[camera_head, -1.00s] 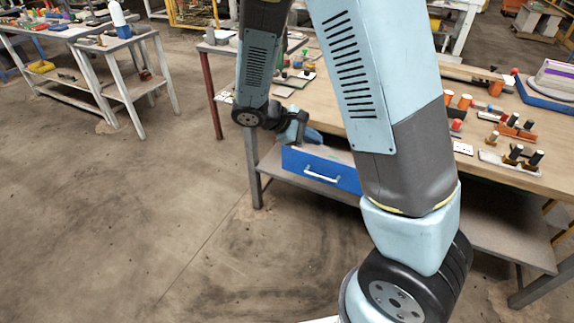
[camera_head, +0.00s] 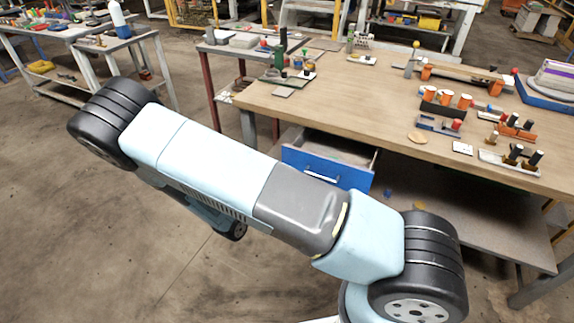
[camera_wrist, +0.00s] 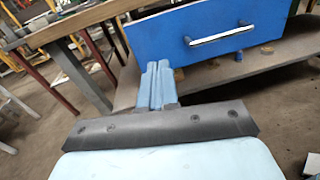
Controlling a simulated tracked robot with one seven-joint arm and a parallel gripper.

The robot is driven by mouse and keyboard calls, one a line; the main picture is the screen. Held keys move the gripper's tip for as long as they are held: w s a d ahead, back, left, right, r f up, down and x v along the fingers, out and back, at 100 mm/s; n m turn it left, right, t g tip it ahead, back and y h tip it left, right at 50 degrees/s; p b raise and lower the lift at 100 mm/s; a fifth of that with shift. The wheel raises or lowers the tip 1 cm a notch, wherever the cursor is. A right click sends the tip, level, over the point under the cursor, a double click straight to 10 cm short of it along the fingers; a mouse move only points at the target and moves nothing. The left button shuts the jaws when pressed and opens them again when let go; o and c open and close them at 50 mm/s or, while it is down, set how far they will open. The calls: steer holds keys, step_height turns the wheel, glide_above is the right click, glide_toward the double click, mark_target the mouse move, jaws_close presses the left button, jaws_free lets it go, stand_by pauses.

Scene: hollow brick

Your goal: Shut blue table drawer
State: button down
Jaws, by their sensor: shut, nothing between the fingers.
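The blue drawer (camera_head: 325,165) hangs under the wooden table and stands pulled out, with its grey inside showing behind the blue front. In the wrist view its blue front (camera_wrist: 215,30) fills the top, with a silver handle (camera_wrist: 218,35). My gripper (camera_wrist: 157,68) is shut and empty. Its light blue fingers point towards the lower left part of the drawer front, left of the handle. I cannot tell whether they touch it.
The wooden table (camera_head: 390,110) carries several tools, orange cups and small blocks. A lower shelf (camera_head: 480,220) runs below the drawer. A table leg (camera_wrist: 80,75) stands left of the fingers. The concrete floor (camera_head: 60,220) in front is clear.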

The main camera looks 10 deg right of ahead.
step_height(320, 180, down, 2)
steer(key=a+n+t+y, duration=0.1)
steer(key=n+t, duration=0.1)
glide_toward(290, 159)
steer(key=x, duration=0.6)
steer(key=shift+w+d, duration=0.2)
steer(key=shift+w, duration=0.15)
